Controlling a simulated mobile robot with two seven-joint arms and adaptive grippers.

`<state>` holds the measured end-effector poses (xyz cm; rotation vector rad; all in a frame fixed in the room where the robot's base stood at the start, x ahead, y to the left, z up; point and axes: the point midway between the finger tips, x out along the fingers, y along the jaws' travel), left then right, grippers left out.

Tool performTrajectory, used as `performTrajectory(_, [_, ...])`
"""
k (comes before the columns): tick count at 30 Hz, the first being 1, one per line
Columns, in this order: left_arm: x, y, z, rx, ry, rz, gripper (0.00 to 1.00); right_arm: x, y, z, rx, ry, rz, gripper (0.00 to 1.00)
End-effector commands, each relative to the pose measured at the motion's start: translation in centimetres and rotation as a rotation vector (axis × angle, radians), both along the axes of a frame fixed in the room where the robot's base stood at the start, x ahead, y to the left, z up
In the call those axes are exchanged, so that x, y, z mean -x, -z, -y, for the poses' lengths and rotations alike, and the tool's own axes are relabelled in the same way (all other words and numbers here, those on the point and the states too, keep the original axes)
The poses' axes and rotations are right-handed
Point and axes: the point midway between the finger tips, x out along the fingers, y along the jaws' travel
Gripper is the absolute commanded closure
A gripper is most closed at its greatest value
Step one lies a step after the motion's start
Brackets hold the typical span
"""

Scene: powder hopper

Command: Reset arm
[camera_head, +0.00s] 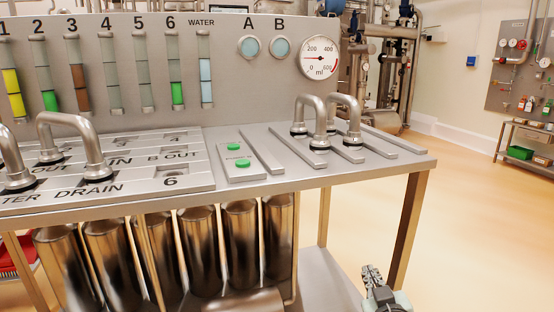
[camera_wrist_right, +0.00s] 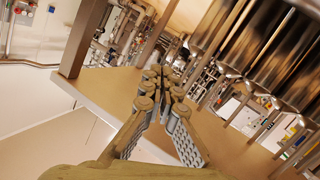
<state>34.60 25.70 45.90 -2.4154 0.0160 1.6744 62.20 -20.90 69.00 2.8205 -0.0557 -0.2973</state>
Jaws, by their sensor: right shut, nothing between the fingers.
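My right gripper (camera_head: 372,274) is low at the bottom right of the head view, below and in front of the steel table (camera_head: 412,215), near its right front leg. It holds nothing. In the right wrist view the gripper (camera_wrist_right: 165,75) has its fingers together at the tips, with nothing between them. My left gripper is not in either view.
Behind stand coloured level tubes (camera_head: 47,75) and a round gauge (camera_head: 319,57). Steel cylinders (camera_head: 240,240) hang below. The floor at right (camera_head: 480,220) is clear.

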Motion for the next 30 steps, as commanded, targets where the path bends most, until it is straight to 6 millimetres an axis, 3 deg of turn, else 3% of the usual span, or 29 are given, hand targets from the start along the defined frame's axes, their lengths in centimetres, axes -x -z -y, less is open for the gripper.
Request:
performTrajectory(1, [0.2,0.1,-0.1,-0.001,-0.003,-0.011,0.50,2.0,3.4,1.2,-0.009,0.034,-0.106,1.00])
performTrajectory(6, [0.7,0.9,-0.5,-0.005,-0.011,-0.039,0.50,9.8,13.4,4.2,-0.028,0.117,-0.453,1.00])
performTrajectory(9, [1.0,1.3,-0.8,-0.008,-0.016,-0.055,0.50,15.5,18.2,5.2,-0.039,0.143,-0.653,1.00])
performTrajectory(12, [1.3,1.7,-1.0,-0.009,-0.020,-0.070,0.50,21.0,21.7,5.8,-0.052,0.153,-0.827,1.00])
performTrajectory(15, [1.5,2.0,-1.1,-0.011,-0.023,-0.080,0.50,25.3,23.8,6.0,-0.062,0.153,-0.958,1.00])
performTrajectory(19, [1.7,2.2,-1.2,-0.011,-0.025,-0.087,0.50,28.6,25.0,6.0,-0.071,0.147,-1.054,1.00])
performTrajectory(23, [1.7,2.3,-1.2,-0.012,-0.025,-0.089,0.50,29.5,25.4,6.0,-0.074,0.146,-1.082,1.00])
performTrajectory(30, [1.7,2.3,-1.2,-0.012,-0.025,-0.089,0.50,29.4,25.4,6.0,-0.074,0.146,-1.080,1.00])
